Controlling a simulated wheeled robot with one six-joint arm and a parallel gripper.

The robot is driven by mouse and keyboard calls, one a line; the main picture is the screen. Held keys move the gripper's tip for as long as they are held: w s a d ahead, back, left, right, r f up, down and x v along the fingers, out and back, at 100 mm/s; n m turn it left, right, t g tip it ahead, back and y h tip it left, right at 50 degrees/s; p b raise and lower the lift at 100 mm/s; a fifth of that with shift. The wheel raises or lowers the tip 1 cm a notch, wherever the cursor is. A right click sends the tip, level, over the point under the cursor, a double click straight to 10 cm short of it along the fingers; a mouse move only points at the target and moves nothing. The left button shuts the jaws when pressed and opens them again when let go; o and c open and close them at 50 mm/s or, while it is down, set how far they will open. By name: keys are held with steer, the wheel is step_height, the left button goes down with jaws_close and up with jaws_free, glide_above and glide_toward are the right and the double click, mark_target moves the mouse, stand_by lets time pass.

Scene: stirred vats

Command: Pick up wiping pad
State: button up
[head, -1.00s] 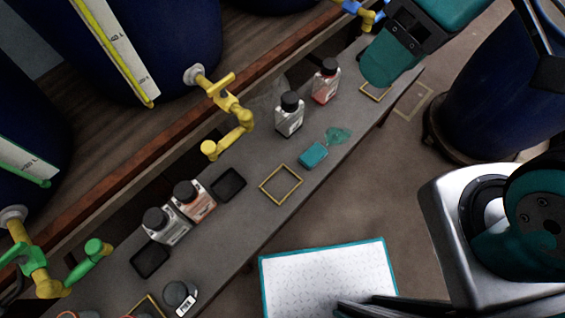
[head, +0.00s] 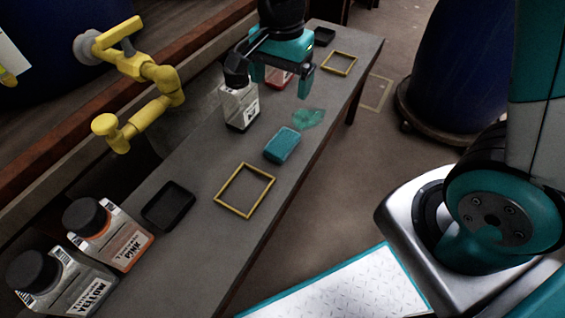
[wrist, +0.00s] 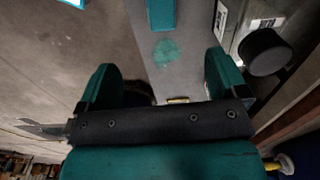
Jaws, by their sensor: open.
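The wiping pad (head: 282,145) is a small teal block lying flat on the grey bench, in front of a wet-looking teal smear (head: 307,118). It also shows at the top edge of the wrist view (wrist: 161,14), partly cut off. My gripper (head: 277,82) is open and empty above the bench, beyond the pad and close to the bottles. In the wrist view my two teal fingers (wrist: 160,90) are spread wide, with the smear (wrist: 166,52) showing beyond them and the pad farther up.
A bottle with a grey label (head: 240,105) stands left of the pad, with a red one (head: 279,77) behind my gripper. Yellow frames (head: 244,190) and a black tray (head: 168,206) lie on the bench. A yellow tap (head: 150,80) juts over its left side.

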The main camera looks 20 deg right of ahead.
steer(key=b, duration=0.6)
glide_toward(283, 141)
steer(key=shift+m, duration=0.4)
steer(key=f, duration=0.5)
steer(key=shift+a+f, duration=0.1)
steer(key=shift+a, duration=0.25)
steer(key=f+b, duration=0.3)
steer(key=f, duration=0.2)
steer(key=shift+d+f, duration=0.2)
steer(key=shift+r, duration=0.1)
steer(key=c, duration=1)
steer(key=shift+r, duration=0.1)
step_height(283, 141, up, 20)
steer(key=p, duration=0.8)
